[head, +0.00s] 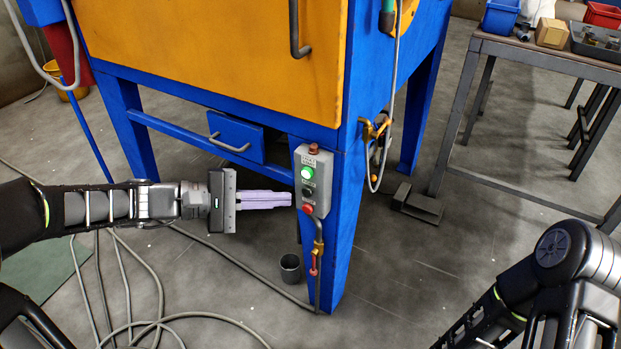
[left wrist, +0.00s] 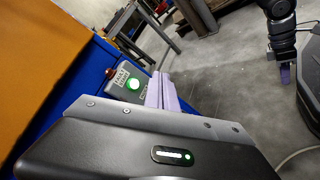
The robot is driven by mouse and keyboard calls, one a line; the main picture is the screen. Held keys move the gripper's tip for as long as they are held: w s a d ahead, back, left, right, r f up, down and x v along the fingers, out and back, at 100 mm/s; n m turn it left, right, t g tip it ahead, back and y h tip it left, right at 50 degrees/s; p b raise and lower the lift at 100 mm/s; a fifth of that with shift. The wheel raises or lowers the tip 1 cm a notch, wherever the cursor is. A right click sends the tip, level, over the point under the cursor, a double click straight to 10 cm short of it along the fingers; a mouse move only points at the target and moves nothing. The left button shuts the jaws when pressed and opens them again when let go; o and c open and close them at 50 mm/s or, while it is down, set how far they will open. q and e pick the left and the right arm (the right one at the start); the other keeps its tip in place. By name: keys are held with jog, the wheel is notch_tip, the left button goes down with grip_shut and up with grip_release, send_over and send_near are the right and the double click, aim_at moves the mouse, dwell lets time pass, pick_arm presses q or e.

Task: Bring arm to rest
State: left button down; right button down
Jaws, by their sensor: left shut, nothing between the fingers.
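My left arm reaches in from the left in the head view. Its left gripper (head: 288,200) has pale lavender fingers that are shut and empty, with the tips close to the grey control box (head: 307,205); I cannot tell whether they touch it. The box is on a blue leg of the machine and has a lit green button (head: 307,172), a dark one and a red one. The lit button also shows in the left wrist view (left wrist: 133,84). My right gripper (left wrist: 285,76) shows small in the left wrist view, fingers pointing down, away from the box; its opening is unclear.
The blue and orange blaster cabinet (head: 230,50) fills the upper middle. A metal workbench (head: 545,55) with bins stands at the right. Hoses (head: 160,300) lie on the floor at lower left, and a small dark cup (head: 290,268) stands by the leg. The centre-right floor is mostly clear.

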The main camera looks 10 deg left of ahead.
jog(key=shift+s, duration=0.1)
